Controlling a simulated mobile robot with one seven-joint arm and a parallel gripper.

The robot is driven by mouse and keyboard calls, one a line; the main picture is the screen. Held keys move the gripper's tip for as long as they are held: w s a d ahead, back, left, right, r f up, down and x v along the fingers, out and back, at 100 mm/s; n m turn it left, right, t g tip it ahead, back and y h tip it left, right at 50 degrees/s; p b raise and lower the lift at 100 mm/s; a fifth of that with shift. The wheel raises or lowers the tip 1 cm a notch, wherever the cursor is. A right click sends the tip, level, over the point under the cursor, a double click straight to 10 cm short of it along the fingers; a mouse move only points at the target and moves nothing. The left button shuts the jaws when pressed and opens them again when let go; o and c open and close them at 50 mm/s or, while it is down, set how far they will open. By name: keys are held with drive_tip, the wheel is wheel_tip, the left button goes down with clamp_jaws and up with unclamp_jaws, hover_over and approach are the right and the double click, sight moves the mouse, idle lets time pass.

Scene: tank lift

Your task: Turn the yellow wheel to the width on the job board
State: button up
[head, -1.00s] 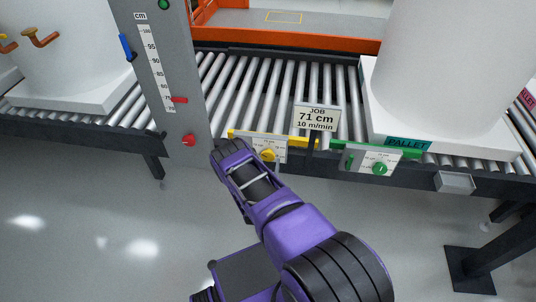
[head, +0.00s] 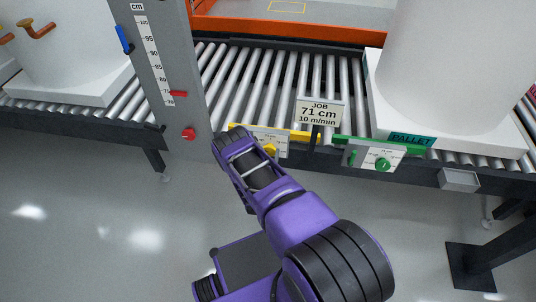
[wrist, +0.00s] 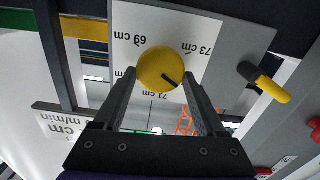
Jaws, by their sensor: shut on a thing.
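The yellow wheel (wrist: 158,66) sits on a white dial plate (wrist: 222,50) in the wrist view, with a black mark pointing to the lower right. Labels 69 cm, 73 cm and 71 cm are around it. The mark points between the 71 cm and 73 cm labels. My gripper (wrist: 160,85) is shut on the wheel, one finger on each side. In the head view the wheel (head: 269,150) shows just right of my wrist; the fingers are hidden there. The job board (head: 319,112) reads 71 cm and 10 m/min.
A green knob (head: 383,164) on a green-edged panel is to the right. A grey post with a cm scale (head: 153,60) and a red knob (head: 189,134) stands left.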

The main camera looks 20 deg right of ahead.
drive_tip(key=c, duration=0.3)
drive_tip(key=m, duration=0.6)
drive_tip(key=shift+s+d+m, duration=0.1)
drive_tip(key=shift+d+m, duration=0.1)
drive_tip(key=shift+m, duration=0.1)
drive_tip(key=m, duration=0.5)
drive_tip(key=shift+f, duration=0.1)
idle(0.4)
drive_tip(key=o, duration=1.3)
